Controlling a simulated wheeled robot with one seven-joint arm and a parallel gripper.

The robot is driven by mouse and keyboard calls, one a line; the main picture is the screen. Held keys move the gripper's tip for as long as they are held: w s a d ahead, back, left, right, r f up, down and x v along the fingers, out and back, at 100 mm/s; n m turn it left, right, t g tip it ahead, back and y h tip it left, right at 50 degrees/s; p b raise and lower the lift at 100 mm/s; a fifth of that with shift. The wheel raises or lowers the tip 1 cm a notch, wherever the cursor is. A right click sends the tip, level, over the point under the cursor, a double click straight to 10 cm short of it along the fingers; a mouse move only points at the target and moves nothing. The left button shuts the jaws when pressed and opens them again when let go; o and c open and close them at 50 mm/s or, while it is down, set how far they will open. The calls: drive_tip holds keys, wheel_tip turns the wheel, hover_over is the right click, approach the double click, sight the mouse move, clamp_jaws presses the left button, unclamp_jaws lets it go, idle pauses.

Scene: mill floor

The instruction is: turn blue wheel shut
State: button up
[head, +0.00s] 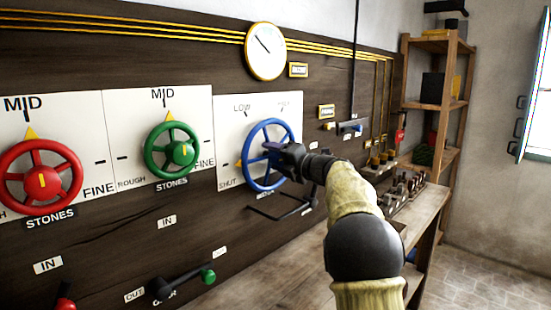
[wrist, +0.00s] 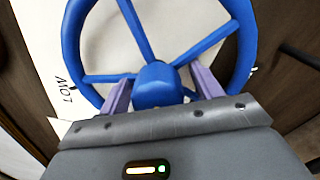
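The blue wheel (head: 247,163) is mounted on a white plate (head: 225,125) marked LOW, SHUT and a partly legible third word. A yellow pointer (head: 239,164) shows at the wheel's left, just above the SHUT label. My gripper (head: 273,150) is at the wheel's right side, in front of its middle. In the wrist view the blue wheel (wrist: 72,40) fills the upper part. The purple fingers of my gripper (wrist: 161,72) are spread on either side of the hub, with gaps visible. Whether the fingertips touch a spoke cannot be told.
A green wheel (head: 150,151) and a red wheel (head: 70,176) are left of the blue one. A dark lever (head: 290,213) sits below it. A wooden bench (head: 270,283) runs along the wall toward shelves (head: 408,85). A green-knobbed lever (head: 208,276) is lower left.

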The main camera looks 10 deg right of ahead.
drive_tip(key=b+v, duration=0.1)
drive_tip(key=v, duration=1.6)
drive_tip(key=shift+s+r+b, duration=0.15)
drive_tip(key=shift+s+b, duration=0.05)
drive_tip(key=shift+b, duration=0.2)
drive_tip(key=shift+d, duration=0.1)
